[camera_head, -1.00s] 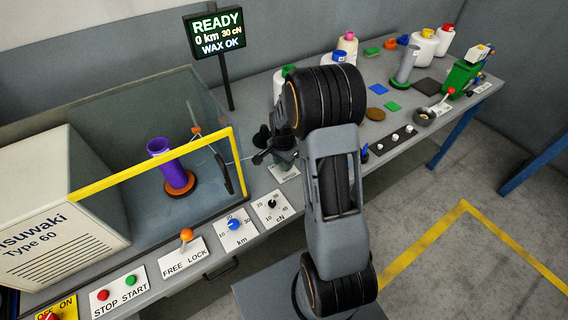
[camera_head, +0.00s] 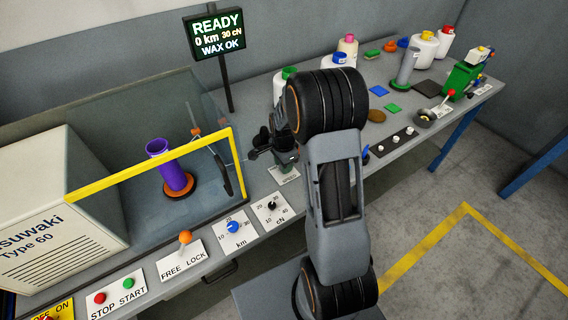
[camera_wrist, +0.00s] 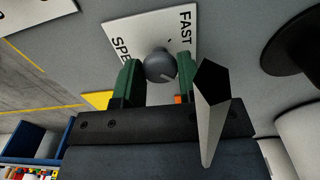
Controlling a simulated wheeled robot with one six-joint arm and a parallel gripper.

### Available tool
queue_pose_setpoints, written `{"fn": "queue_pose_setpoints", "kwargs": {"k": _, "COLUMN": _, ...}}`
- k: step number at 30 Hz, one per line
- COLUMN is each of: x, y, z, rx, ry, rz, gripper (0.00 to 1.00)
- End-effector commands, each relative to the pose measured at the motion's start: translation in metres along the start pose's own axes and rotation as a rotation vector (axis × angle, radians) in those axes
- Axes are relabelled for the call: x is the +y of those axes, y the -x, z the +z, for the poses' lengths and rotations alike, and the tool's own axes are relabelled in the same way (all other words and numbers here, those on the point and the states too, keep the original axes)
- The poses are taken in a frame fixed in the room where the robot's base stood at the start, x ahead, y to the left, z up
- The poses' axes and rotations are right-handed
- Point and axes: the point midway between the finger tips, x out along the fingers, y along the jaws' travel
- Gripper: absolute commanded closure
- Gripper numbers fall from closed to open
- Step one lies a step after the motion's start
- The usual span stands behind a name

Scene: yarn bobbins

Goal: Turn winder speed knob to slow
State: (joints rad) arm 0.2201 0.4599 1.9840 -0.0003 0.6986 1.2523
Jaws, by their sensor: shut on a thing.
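The winder speed knob (camera_wrist: 161,66) is a round grey knob with a light pointer line. It sits on a white plate (camera_wrist: 150,25) with "FAST" and part of "SPEED" readable in the wrist view. My gripper (camera_wrist: 158,75) has its two green fingers on either side of the knob and is shut on it. The plate's slow marking is hidden or out of frame. In the head view the speed plate (camera_head: 284,174) shows at the bench edge, while my arm and gripper (camera_head: 284,158) cover the knob.
Left of the speed plate are the cN dial (camera_head: 271,206), the km dial (camera_head: 233,227) and the orange-topped FREE/LOCK lever (camera_head: 186,238). A clear cover with a yellow edge (camera_head: 150,166) encloses a purple bobbin (camera_head: 170,165). A dark spike (camera_wrist: 212,85) stands close by the gripper.

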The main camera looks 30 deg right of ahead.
Motion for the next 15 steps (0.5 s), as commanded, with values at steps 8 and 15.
{"fn": "queue_pose_setpoints", "kwargs": {"k": 8, "x": -0.0007, "y": 0.0006, "z": 0.0, "rx": 0.0, "ry": -0.001, "rz": -0.003, "gripper": 0.51}}
{"fn": "queue_pose_setpoints", "kwargs": {"k": 15, "x": -0.0003, "y": 0.0002, "z": -0.0002, "rx": 0.0, "ry": 0.0, "rz": -0.001, "gripper": 0.39}}
